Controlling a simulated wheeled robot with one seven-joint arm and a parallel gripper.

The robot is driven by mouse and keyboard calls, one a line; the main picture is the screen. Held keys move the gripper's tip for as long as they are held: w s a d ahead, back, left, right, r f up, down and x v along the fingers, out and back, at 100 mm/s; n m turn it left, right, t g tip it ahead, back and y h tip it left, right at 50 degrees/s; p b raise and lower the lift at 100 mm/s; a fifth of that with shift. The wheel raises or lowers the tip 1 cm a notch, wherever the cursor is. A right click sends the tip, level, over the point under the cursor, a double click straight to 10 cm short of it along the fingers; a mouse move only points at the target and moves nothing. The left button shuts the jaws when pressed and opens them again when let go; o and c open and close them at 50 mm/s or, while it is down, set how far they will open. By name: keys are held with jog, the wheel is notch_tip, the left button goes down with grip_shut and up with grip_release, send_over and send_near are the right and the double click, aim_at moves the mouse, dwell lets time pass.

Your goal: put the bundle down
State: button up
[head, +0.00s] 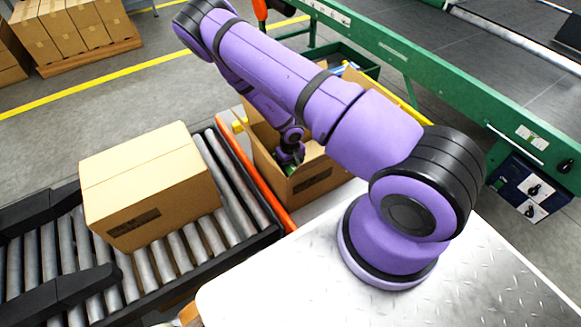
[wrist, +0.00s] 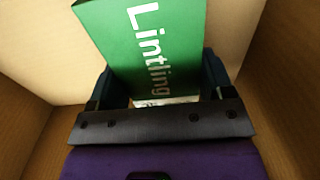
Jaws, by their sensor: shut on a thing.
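The bundle (wrist: 150,45) is a green block with white "Lintling" lettering. In the wrist view it stands between the two dark fingers of my gripper (wrist: 160,92), which is shut on it. Cardboard walls surround both. In the head view my gripper (head: 290,158) reaches down inside an open cardboard box (head: 310,182), and only a small green patch of the bundle shows there. The bottom of the bundle and whatever it touches are hidden.
A closed carton (head: 150,185) sits on the roller conveyor (head: 235,190) at the left, beside an orange rail (head: 255,175). A green conveyor frame (head: 430,75) runs behind the open box. A pallet of cartons (head: 80,35) stands at the back left.

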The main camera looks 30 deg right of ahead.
jog(key=shift+f, duration=1)
jog(key=o, duration=1)
notch_tip(320, 180, up, 12)
jog(key=shift+r, duration=0.1)
